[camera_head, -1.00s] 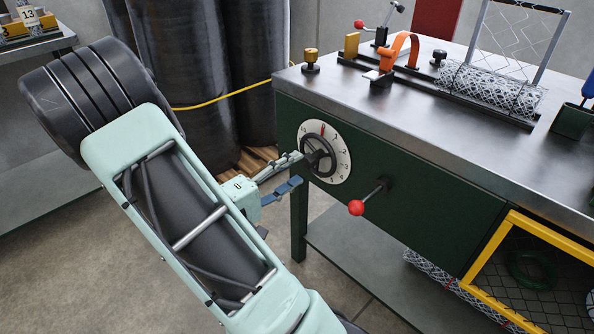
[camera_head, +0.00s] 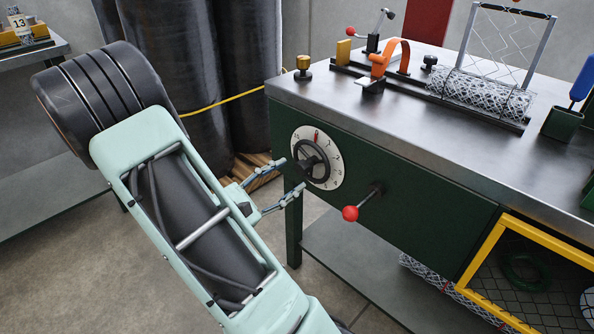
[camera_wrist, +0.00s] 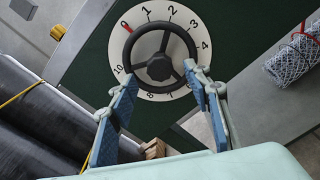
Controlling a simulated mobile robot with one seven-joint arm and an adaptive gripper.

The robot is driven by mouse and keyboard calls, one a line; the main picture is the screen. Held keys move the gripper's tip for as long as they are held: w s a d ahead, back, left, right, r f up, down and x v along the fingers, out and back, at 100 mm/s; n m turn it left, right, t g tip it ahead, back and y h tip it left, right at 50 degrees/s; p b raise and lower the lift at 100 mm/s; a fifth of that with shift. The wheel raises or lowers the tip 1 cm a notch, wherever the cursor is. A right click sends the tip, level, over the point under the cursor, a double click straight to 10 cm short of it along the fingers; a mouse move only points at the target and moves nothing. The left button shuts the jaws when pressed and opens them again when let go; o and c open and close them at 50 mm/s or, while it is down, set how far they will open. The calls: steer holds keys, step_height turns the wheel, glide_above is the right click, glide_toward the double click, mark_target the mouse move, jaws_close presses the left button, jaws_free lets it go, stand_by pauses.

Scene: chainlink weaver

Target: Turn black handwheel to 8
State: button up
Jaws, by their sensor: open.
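The black handwheel (camera_head: 311,162) sits on a white numbered dial (camera_head: 335,168) on the dark green front of the bench. In the wrist view the handwheel (camera_wrist: 160,55) has three spokes, and a red mark lies by the 0 at upper left of the dial (camera_wrist: 193,25). The 8 is at the bottom, partly hidden near the fingers. My gripper (camera_head: 291,175) is open and empty at the left of the wheel in the head view. In the wrist view my gripper (camera_wrist: 163,98) has its fingers spread below the hub, one on each side; whether they touch the rim cannot be told.
A red-knobbed lever (camera_head: 351,212) sticks out right of the dial. The steel bench top (camera_head: 420,110) carries a brass knob (camera_head: 303,63), an orange clamp (camera_head: 383,60) and a wire mesh roll (camera_head: 478,95). A yellow-framed mesh guard (camera_head: 487,246) is at lower right.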

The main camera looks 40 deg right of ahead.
mark_target(299, 170)
steer(key=n, duration=0.3)
steer(key=n+p, duration=0.1)
steer(key=n, duration=0.1)
steer(key=shift+r+n+p, duration=0.3)
steer(key=shift+n+p, duration=0.05)
steer(key=shift+n, duration=0.05)
steer(key=n+p, duration=0.4)
steer(key=n, duration=0.2)
steer(key=shift+f, duration=0.1)
steer(key=shift+n+p, duration=0.7)
steer(key=n+p, duration=0.5)
steer(key=p, duration=0.1)
steer(key=n+p, duration=0.4)
steer(key=n, duration=0.1)
steer(key=shift+n, duration=0.3)
steer(key=shift+w+d+f, duration=0.1)
steer(key=shift+d, duration=0.95)
steer(key=shift+w+d+f, duration=0.1)
steer(key=shift+d, duration=0.9)
